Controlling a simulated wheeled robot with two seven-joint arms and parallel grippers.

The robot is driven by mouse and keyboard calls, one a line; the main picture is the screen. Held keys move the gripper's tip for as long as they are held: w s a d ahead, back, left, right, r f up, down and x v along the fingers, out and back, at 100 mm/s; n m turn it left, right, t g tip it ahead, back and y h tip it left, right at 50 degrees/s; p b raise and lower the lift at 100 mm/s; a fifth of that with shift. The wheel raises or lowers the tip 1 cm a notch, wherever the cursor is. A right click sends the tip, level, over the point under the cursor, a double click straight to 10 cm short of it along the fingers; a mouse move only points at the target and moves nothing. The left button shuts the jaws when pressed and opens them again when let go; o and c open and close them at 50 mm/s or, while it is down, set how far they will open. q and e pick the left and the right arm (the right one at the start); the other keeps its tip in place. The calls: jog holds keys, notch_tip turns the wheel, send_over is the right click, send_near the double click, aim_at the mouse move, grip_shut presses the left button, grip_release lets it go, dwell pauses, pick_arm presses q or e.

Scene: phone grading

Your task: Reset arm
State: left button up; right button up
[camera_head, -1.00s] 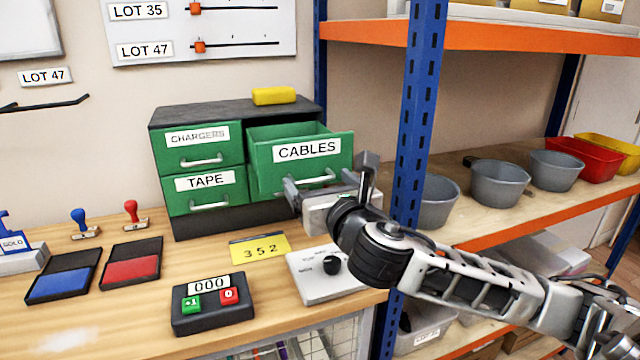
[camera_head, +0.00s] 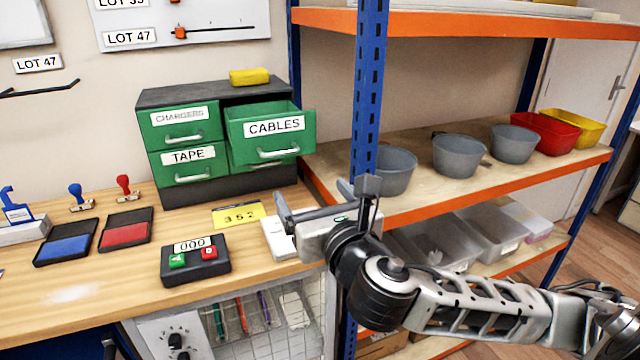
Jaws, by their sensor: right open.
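My right gripper (camera_head: 325,200) is open and empty. It hangs in front of the blue shelf post, above the right end of the wooden bench (camera_head: 95,295). My right arm comes in from the lower right. The gripper partly hides a white dial box (camera_head: 278,238) on the bench. The CABLES drawer (camera_head: 272,128) of the green drawer cabinet stands pulled out, behind and above the gripper, apart from it. My left gripper is out of view.
The blue shelf post (camera_head: 368,95) stands close behind my right gripper. Grey bowls (camera_head: 459,155) and a red bin (camera_head: 545,133) stand on the middle shelf. A counter box (camera_head: 195,262), ink pads and stamps occupy the bench. The bench's front left is clear.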

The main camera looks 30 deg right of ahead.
jog(key=shift+s, duration=0.2)
dwell(0.4)
jog(key=s+a+f+m+g+y, duration=0.25)
jog(key=f+m, duration=0.45)
jog(key=f, duration=0.4)
jog(key=s+a+f+m+g+y, duration=0.2)
jog(key=a+f+m+g, duration=0.15)
jog(key=f+m, duration=0.6)
jog(key=s+a+f+m+g+y, duration=0.1)
jog(key=s+a+f+m, duration=0.3)
jog(key=s+f+m, duration=0.7)
notch_tip(320, 180, down, 3)
jog(key=m, duration=0.4)
jog(key=shift+g, duration=0.3)
